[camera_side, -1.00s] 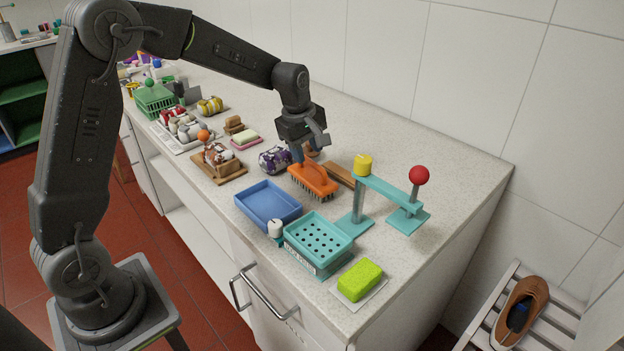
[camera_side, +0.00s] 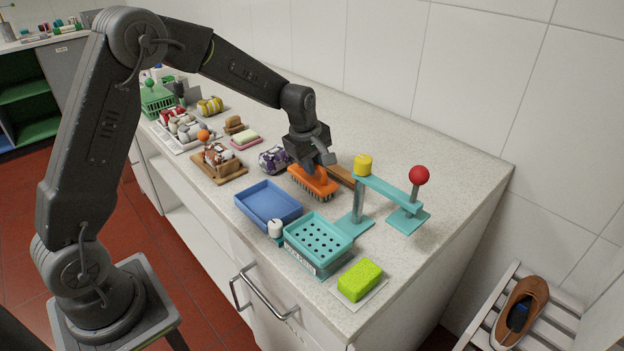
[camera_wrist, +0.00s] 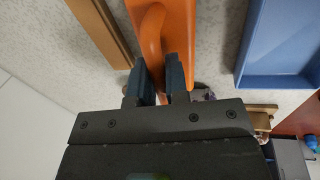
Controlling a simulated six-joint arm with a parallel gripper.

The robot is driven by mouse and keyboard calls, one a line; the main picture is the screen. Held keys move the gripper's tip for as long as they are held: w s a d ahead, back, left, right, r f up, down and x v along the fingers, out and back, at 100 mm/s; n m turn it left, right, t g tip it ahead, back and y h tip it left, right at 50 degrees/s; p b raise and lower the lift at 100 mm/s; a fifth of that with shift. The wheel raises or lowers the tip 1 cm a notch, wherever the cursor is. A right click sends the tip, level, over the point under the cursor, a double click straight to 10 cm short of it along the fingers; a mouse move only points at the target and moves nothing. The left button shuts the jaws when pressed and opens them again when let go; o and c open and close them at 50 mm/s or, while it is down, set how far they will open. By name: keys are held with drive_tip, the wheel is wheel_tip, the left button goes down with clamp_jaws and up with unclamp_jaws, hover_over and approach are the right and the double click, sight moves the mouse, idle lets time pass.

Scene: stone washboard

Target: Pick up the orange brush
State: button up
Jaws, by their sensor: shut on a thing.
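The orange brush (camera_side: 316,183) rests bristles down on the pale speckled counter, between the blue tray and a brown wooden piece. My gripper (camera_side: 310,168) is low over the brush, and its fingers are shut on the brush's arched handle. In the wrist view the orange handle of the brush (camera_wrist: 150,35) runs between the two dark fingers of my gripper (camera_wrist: 160,78). The brush appears to be still on the counter. The gripper hides part of the handle.
A blue tray (camera_side: 248,198) and a teal perforated box (camera_side: 334,262) are in front of the brush. A teal stand (camera_side: 388,190) with a yellow cylinder and red ball is to its right. A purple-and-white bundle (camera_side: 270,158) is just left. The brown wooden piece (camera_side: 343,174) lies behind it.

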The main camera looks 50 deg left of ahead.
clamp_jaws()
drive_tip(key=shift+r, duration=0.8)
wheel_tip(320, 180, up, 3)
drive_tip(key=shift+f, duration=0.1)
drive_tip(key=s+a+r, duration=0.6)
drive_tip(key=a, duration=0.3)
drive_tip(key=shift+s+a+r, duration=0.2)
drive_tip(key=shift+a+r, duration=0.1)
drive_tip(key=shift+a, duration=0.1)
